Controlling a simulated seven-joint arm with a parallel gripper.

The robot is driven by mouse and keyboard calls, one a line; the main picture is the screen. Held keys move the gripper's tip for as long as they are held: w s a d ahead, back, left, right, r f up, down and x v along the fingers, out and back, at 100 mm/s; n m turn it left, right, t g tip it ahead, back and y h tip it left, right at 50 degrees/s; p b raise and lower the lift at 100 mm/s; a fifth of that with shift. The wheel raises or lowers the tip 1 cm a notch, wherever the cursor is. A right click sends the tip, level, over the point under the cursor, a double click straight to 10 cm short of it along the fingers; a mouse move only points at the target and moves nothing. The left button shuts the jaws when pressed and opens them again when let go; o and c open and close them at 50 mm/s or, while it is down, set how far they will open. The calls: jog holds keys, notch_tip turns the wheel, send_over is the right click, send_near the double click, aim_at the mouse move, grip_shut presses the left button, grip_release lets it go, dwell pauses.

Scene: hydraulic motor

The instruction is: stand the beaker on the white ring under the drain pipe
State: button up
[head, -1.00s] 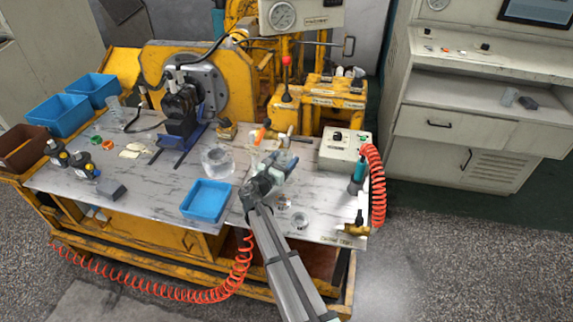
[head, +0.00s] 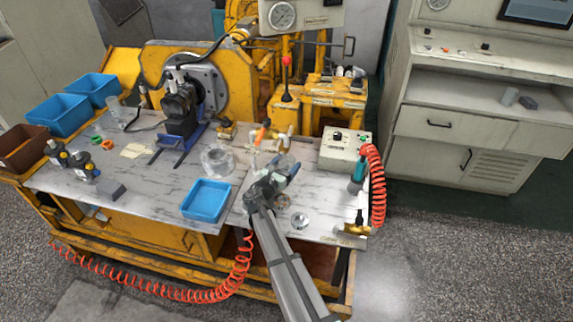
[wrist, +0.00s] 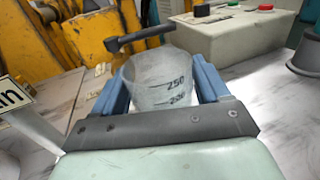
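The clear beaker (wrist: 162,82), with dark volume marks, stands roughly upright between the two blue fingers of my gripper (wrist: 165,92) in the wrist view. The fingers lie along both its sides and appear shut on it. In the head view my gripper (head: 284,172) is over the right part of the bench, beside the drain valve (head: 281,142). The white ring is not clearly visible, and the beaker's base is hidden by my gripper.
A blue tray (head: 207,199) and a large clear container (head: 217,159) are to the left of my gripper. A small glass dish (head: 299,220) lies near the front. A control box (head: 345,149) and a coiled red hose (head: 377,185) stand to the right. A sign (wrist: 14,93) is at left.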

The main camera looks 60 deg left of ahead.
jog(key=o, duration=0.3)
jog(key=shift+r, duration=0.2)
jog(key=v, duration=1.2)
